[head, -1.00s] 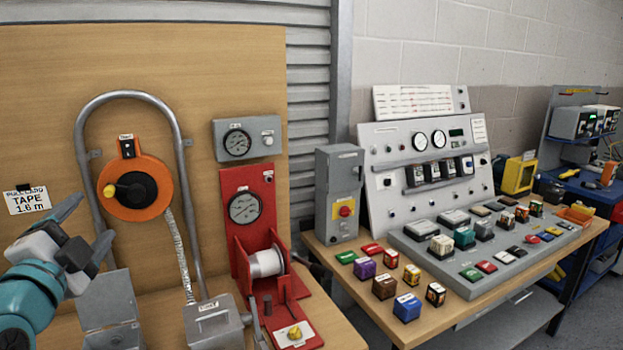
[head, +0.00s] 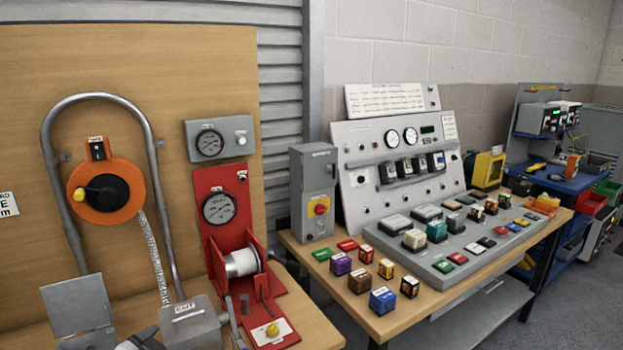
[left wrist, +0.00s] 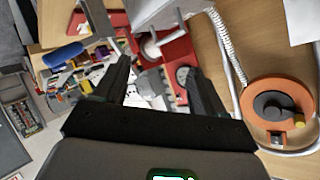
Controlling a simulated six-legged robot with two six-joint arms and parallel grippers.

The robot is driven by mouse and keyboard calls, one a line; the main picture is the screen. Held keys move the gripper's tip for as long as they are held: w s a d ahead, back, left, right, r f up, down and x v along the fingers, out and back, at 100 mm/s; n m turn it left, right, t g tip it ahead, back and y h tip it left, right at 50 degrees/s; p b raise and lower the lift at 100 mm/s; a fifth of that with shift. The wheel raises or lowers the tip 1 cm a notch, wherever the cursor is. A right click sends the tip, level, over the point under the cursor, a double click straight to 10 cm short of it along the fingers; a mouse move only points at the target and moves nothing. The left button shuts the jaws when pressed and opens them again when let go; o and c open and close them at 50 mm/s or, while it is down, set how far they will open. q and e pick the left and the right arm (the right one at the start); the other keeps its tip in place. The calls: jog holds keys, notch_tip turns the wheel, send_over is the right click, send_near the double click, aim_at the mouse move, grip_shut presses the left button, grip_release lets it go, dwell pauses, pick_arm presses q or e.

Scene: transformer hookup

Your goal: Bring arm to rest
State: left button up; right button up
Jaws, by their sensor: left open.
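My left gripper (left wrist: 157,70) is open in the left wrist view, its two dark fingers apart with nothing held between them. In the head view only a small dark piece, likely its fingertips, shows at the bottom edge by the grey box with a crank (head: 192,328). The rest of the left arm is out of that view. Behind the fingers the left wrist view shows the red winch stand (left wrist: 180,48) and the orange reel (left wrist: 250,92). My right gripper is in neither current view.
The orange reel also hangs on the wooden board in the head view (head: 122,205), inside a grey pipe arch. The red stand (head: 215,185) carries a gauge and spool. A bench (head: 350,318) with several coloured blocks and a control panel (head: 352,165) stands right.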

pick_arm(q)
jog(key=s+d+f+n+g+h, duration=0.1)
jog(key=s+d+f+g, duration=0.15)
jog(key=f, duration=0.45)
jog(key=s+d+f+n+g, duration=0.2)
jog(key=d+f, duration=0.2)
jog(key=f, duration=0.3)
jog(key=s+d+f+n+g+h+b, duration=0.1)
jog(key=s+d+f+n+g, duration=0.2)
jog(key=s+f, duration=0.8)
jog(key=s+d+f+n+g+h+b, duration=0.1)
jog(key=s+d+f+g, duration=0.4)
jog(key=s+f, duration=0.5)
jog(key=shift+s+d+f+n+h+b, duration=0.35)
jog(key=shift+d+n+b, duration=0.5)
jog(key=shift+d, duration=0.35)
jog(key=shift+s, duration=0.1)
